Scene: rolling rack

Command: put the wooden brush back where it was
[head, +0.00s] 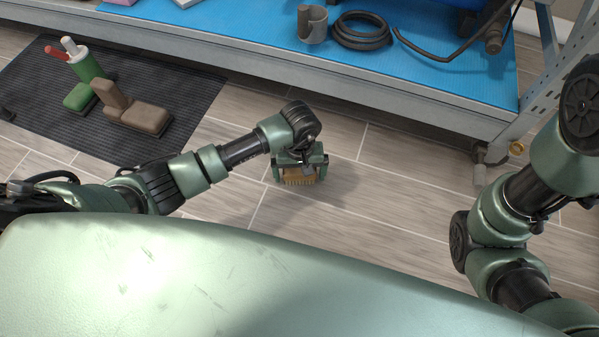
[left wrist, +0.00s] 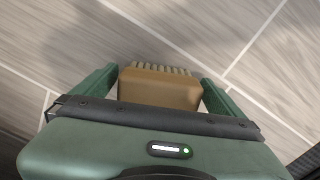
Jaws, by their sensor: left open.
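The wooden brush (head: 298,179) has a tan block and pale bristles. It is over or on the tiled floor in front of the rack; I cannot tell whether it touches the floor. My left gripper (head: 299,172) is open, with one finger on each side of the brush. In the left wrist view the brush (left wrist: 160,86) sits between the two fingers of the gripper (left wrist: 160,92), with a gap showing at each side. Part of the brush is hidden by the gripper body. My right arm shows at the right, but its gripper is out of view.
The rolling rack's blue shelf (head: 440,75) carries a grey holder (head: 312,24) and a coiled black hose (head: 361,31). A rack caster (head: 488,152) stands at the right. A dark ribbed mat (head: 40,110) at the left holds green and brown items. Floor around the brush is clear.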

